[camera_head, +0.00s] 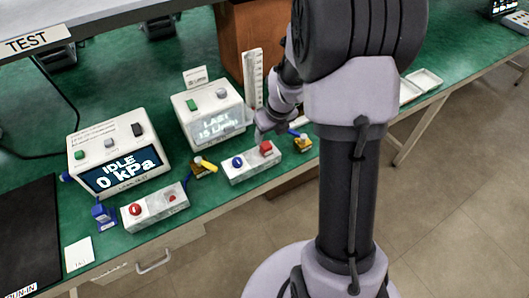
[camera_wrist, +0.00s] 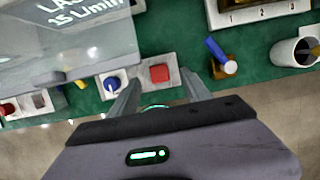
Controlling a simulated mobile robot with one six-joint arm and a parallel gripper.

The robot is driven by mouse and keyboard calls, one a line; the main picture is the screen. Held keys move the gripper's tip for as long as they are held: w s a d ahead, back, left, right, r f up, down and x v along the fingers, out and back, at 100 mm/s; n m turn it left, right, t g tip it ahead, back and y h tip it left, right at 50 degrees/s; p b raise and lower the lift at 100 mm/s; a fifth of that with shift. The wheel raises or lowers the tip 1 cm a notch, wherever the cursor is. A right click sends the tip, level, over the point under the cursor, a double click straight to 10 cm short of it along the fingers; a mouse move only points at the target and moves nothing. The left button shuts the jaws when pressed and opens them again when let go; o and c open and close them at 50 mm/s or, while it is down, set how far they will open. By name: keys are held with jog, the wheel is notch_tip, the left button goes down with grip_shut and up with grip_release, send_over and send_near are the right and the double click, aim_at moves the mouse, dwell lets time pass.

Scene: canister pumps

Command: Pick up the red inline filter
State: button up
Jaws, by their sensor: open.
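A red blocky part, apparently the red inline filter (camera_head: 266,147), sits in the right end of a pale two-place holder (camera_head: 249,170). In the wrist view the red filter (camera_wrist: 159,73) lies ahead of and between my finger lines. A round blue part (camera_head: 237,162) sits in the holder's other place; it also shows in the wrist view (camera_wrist: 112,84). My gripper (camera_head: 264,130) is above and just behind the holder. In the wrist view its two fingers (camera_wrist: 158,88) are spread with nothing between them. The exact height above the filter is hard to tell.
A pump reading "LAST 15 L/min" (camera_head: 213,112) stands close behind left. Another holder (camera_head: 155,208) carries two round red parts. A white cup (camera_wrist: 292,53) and numbered tray (camera_wrist: 262,14) lie farther right.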

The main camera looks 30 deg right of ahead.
aim_at(266, 145)
jog(key=b+x, duration=0.2)
jog(key=x, duration=0.1)
jog(key=b+x, duration=0.1)
jog(key=x, duration=0.1)
jog(key=shift+s+a+f, duration=0.2)
jog(key=shift+s+f, duration=0.15)
jog(key=shift+r, duration=0.2)
grip_shut()
